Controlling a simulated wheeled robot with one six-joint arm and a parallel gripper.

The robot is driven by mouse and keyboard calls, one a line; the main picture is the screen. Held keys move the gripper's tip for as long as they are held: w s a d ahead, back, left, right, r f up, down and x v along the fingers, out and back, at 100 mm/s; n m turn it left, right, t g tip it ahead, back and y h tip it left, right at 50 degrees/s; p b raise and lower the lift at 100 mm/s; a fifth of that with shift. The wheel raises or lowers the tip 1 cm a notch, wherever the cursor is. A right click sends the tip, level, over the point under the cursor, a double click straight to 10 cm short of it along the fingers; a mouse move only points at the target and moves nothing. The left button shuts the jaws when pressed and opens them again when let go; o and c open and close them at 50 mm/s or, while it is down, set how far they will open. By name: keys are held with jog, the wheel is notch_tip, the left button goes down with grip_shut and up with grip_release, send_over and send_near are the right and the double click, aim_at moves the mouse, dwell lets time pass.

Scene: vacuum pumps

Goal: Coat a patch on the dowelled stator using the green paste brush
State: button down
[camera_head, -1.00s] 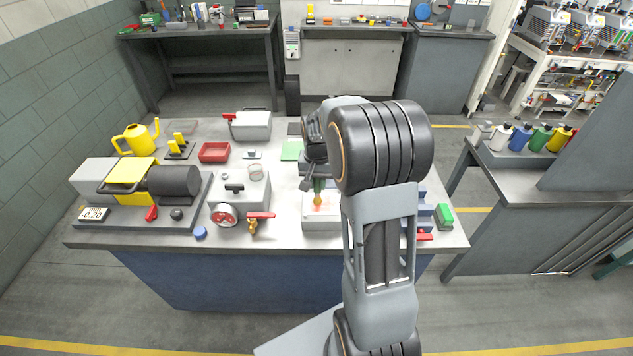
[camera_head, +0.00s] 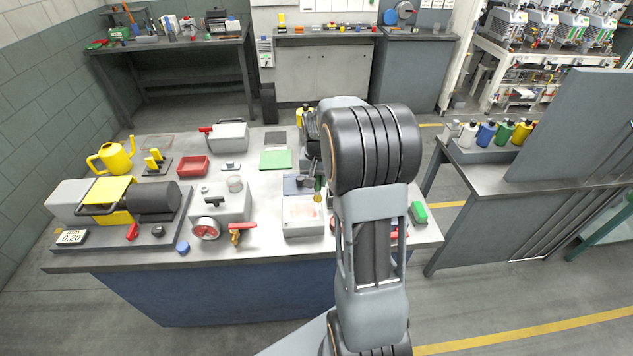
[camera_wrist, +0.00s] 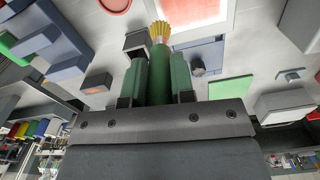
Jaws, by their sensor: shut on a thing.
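My gripper (camera_wrist: 158,85) is shut on the green paste brush (camera_wrist: 160,58), which has a green handle and yellow bristles. In the head view the brush (camera_head: 318,184) shows only in part beside my arm, near the back right of a pale block with a pinkish patch on top (camera_head: 302,211). This block looks like the stator; I cannot make out its dowels. In the wrist view the bristles point to the block's pink-edged white top (camera_wrist: 192,10). Whether the bristles touch it I cannot tell.
A grey housing with a red gauge (camera_head: 221,206) stands left of the block. A green pad (camera_head: 275,159) and a red tray (camera_head: 194,165) lie behind. A green block (camera_head: 418,212) sits at the right edge. My arm hides part of the right side.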

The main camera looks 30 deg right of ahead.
jog(key=shift+r+p, duration=1.4)
jog(key=shift+r, duration=0.9)
